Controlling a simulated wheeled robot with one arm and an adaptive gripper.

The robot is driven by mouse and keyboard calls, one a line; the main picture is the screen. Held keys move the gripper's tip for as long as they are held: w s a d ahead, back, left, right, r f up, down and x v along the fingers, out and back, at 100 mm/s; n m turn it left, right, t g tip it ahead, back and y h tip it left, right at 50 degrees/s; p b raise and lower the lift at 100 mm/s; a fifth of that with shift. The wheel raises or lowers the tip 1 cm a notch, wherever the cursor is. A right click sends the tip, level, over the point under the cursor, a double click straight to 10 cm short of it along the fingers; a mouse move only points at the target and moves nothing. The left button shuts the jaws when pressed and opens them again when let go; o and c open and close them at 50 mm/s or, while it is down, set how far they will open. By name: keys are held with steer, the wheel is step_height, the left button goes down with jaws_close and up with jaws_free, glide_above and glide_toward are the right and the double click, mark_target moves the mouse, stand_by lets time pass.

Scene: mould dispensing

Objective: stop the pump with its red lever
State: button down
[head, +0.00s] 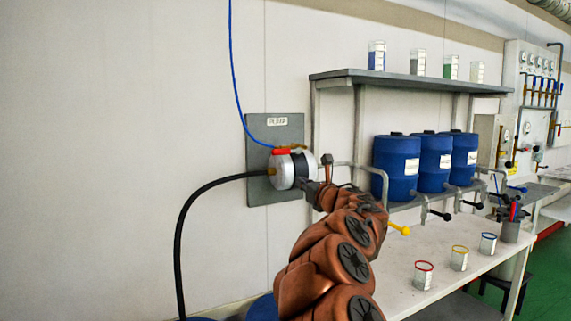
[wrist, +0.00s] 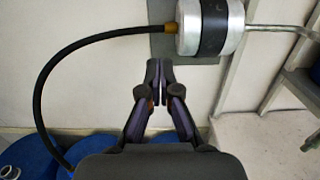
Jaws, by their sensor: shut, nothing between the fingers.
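The pump (head: 291,169) is a white and black cylinder on a grey wall panel (head: 257,193) with a label above it. Its red lever (head: 281,151) lies along the top left of the pump, roughly level. In the wrist view the pump body (wrist: 211,27) is at the top, and the red lever does not show. My gripper (wrist: 158,65) is shut and empty, just below and left of the pump in that view. In the head view my arm reaches up to the pump's right side, and the fingertips are hard to make out there.
A black hose (head: 182,222) hangs from the pump's left side, and a blue line (head: 239,108) runs up from it. A metal pipe (head: 362,168) leads right toward blue drums (head: 396,182). The bench (head: 450,238) holds several cups. The wall on the left is clear.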

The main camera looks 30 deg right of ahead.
mark_target(286, 152)
steer(key=shift+w, duration=0.1)
steer(key=w+r+p, duration=0.4)
steer(key=w+p, duration=0.2)
steer(key=w, duration=0.4)
steer(key=shift+w+d+r, duration=0.25)
steer(key=shift+w+d, duration=0.05)
steer(key=shift+d, duration=0.15)
